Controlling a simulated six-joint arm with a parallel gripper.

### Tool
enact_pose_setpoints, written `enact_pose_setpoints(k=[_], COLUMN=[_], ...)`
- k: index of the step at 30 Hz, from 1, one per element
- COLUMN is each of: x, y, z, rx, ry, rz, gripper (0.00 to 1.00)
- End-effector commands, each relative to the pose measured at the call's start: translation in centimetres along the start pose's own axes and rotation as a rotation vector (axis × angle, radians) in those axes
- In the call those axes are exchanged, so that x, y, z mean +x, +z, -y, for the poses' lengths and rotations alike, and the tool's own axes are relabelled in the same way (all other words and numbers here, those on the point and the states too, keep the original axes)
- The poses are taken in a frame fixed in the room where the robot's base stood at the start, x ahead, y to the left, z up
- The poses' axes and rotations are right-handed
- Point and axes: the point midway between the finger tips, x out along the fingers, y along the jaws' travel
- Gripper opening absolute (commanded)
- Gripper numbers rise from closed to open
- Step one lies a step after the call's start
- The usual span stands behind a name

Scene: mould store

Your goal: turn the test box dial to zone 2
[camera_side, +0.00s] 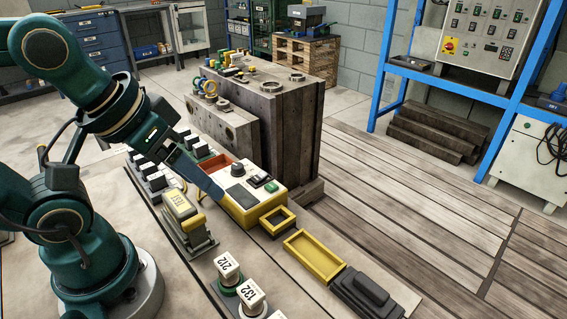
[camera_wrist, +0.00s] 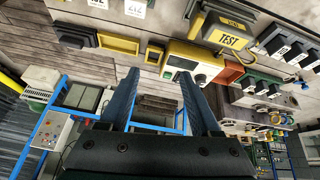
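The test box (camera_side: 262,205), white on top with a yellow lower body, stands on the bench in the middle of the side view. The dial's pointer is too small to read. In the wrist view the test box (camera_wrist: 205,62) is above the right fingertip, with a green spot on its face; that finger partly covers the box. My gripper (camera_wrist: 158,82) is open, with nothing between its fingers. In the side view a finger reaches in front of the box's left side; contact cannot be told.
Numbered white-topped pieces (camera_side: 228,267) stand in front. A large grey mould block (camera_side: 270,125) rises behind the box.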

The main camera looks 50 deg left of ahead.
Motion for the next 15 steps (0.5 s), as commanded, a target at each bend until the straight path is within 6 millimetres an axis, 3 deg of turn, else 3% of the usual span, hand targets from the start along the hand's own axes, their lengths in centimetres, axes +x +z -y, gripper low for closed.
enact_pose_setpoints(k=[8, 15], x=[-0.9, 1.1], y=[-5.0, -9.7], z=[0.4, 2.6], rx=[-0.443, -0.852], ry=[-0.046, -0.148], rz=[0.044, 0.125], gripper=[0.64, 0.64])
